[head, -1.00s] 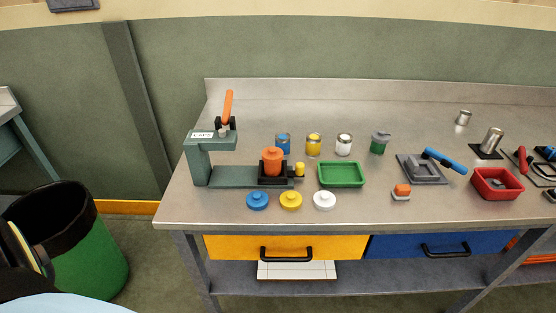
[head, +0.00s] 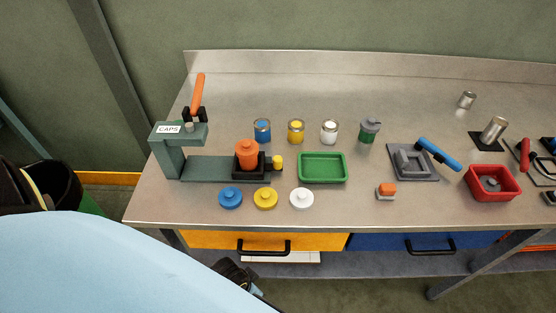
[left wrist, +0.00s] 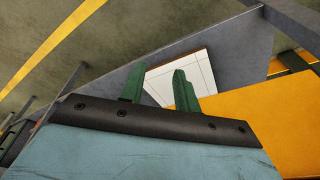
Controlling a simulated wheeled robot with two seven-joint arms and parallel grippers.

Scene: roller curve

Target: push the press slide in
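The grey-green press (head: 167,150), labelled CAPS, stands at the left end of the bench with its orange lever (head: 197,92) raised. Its slide, a black holder (head: 240,172), sits at the right end of the press base, clear of the press head. An orange piece with a small top (head: 247,153) stands in it, and a yellow knob (head: 277,162) is on its right side. My left gripper (left wrist: 158,76) is open and empty, its two green fingers apart. In the head view it is low, in front of the drawers, mostly hidden by my arm. My right gripper is not in view.
Blue, yellow and white caps (head: 265,198) lie in front of the press. A green tray (head: 322,181) is right of the knob, with several cans (head: 296,132) behind. The yellow drawer (head: 215,240) and its black handle (head: 264,250) are below the bench edge.

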